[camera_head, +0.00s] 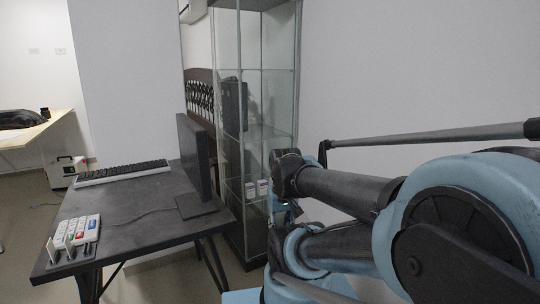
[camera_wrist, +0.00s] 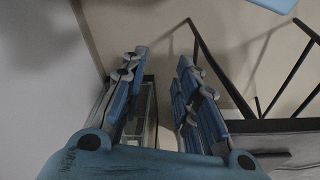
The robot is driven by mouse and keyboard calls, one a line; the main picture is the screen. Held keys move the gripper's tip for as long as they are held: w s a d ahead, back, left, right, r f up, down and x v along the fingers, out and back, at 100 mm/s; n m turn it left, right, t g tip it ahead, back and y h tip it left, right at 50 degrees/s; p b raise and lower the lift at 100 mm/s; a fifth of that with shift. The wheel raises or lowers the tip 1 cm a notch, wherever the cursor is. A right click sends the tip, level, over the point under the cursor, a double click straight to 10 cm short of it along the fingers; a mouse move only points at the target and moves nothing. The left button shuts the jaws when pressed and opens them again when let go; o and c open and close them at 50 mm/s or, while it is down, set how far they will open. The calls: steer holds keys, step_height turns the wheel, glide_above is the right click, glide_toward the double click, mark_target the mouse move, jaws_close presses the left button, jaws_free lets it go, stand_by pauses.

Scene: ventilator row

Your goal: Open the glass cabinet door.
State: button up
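The glass cabinet (camera_head: 268,57) stands tall against the wall behind the desk, with a dark frame, clear panes and several shelves. I cannot make out the door's edge or a handle, or whether the door is ajar. My arm reaches in from the right and covers the cabinet's lower right part. My gripper is mostly hidden behind my arm in the head view, close to the cabinet's lower front. In the wrist view my gripper (camera_wrist: 162,56) has its two blue fingers apart, with nothing seen held. Part of the cabinet (camera_wrist: 149,112) shows between and behind the fingers.
A dark desk (camera_head: 125,208) stands left of the cabinet, bearing a monitor (camera_head: 195,160), a keyboard (camera_head: 122,173) and a small keypad device (camera_head: 76,236). Small white boxes (camera_head: 256,188) sit on a cabinet shelf. Desk legs (camera_wrist: 283,85) show at right in the wrist view.

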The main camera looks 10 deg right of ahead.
steer(key=o, duration=0.3)
steer(key=shift+s+r, duration=0.15)
steer(key=shift+r, duration=0.05)
step_height(320, 180, up, 41)
steer(key=n+t+y, duration=0.3)
steer(key=t+y, duration=0.1)
steer(key=t, duration=0.7)
glide_above(252, 97)
steer(key=s+d, duration=0.3)
steer(key=s, duration=0.5)
steer(key=s+d, duration=0.2)
steer(key=s, duration=0.6)
steer(key=x, duration=1.7)
steer(key=shift+w+a+f, duration=0.1)
steer(key=shift+a+f, duration=0.05)
steer(key=shift+f, duration=0.1)
steer(key=shift+c, duration=0.5)
jaws_close()
